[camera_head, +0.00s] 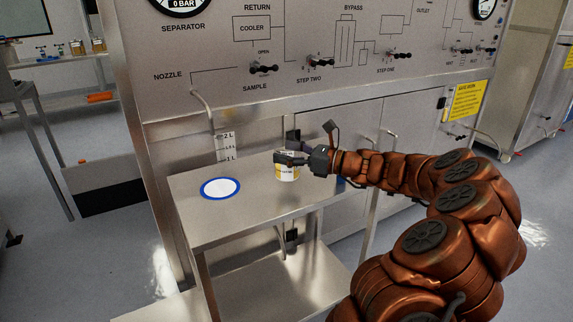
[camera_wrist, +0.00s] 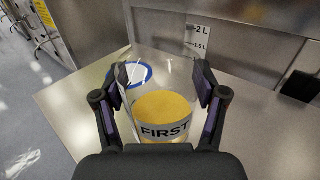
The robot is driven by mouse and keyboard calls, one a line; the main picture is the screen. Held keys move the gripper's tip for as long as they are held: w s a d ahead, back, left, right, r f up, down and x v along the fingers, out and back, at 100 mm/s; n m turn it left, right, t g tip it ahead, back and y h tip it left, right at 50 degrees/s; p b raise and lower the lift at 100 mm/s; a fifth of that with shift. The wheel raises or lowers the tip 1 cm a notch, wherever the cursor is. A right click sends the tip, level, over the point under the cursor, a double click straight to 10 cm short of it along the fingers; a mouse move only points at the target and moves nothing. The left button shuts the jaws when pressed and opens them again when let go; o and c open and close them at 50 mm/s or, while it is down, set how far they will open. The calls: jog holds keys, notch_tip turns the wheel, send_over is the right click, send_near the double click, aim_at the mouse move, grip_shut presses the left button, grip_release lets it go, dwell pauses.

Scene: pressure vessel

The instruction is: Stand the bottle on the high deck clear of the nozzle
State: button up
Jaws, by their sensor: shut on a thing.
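The bottle (camera_head: 287,173) is a clear jar of yellow liquid with a pale label. In the wrist view the bottle (camera_wrist: 163,108) reads "FIRST". My gripper (camera_head: 300,157) is shut on it, with one dark finger on each side, as the wrist view shows (camera_wrist: 162,76). The bottle is upright over the right part of the high deck (camera_head: 247,214), a bare steel shelf. I cannot tell whether its base touches the deck. The nozzle (camera_head: 204,103) is a bent pipe on the panel, to the left of the bottle and apart from it.
A blue-rimmed white disc (camera_head: 220,188) lies on the deck's left part, left of the bottle. A level scale (camera_head: 225,146) stands behind it. A lower steel shelf (camera_head: 262,281) is below. Valve handles (camera_head: 263,68) line the panel above. The deck's front is clear.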

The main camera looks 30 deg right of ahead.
jog(key=shift+f+b, duration=0.4)
jog(key=shift+f, duration=1.4)
jog(key=shift+f, duration=0.1)
jog(key=o, duration=1.2)
jog(key=shift+o, duration=0.2)
jog(key=shift+s+d, duration=0.2)
jog(key=p+v, duration=0.1)
jog(key=v, duration=1)
jog(key=shift+s+d, duration=0.1)
jog(key=shift+s, duration=0.05)
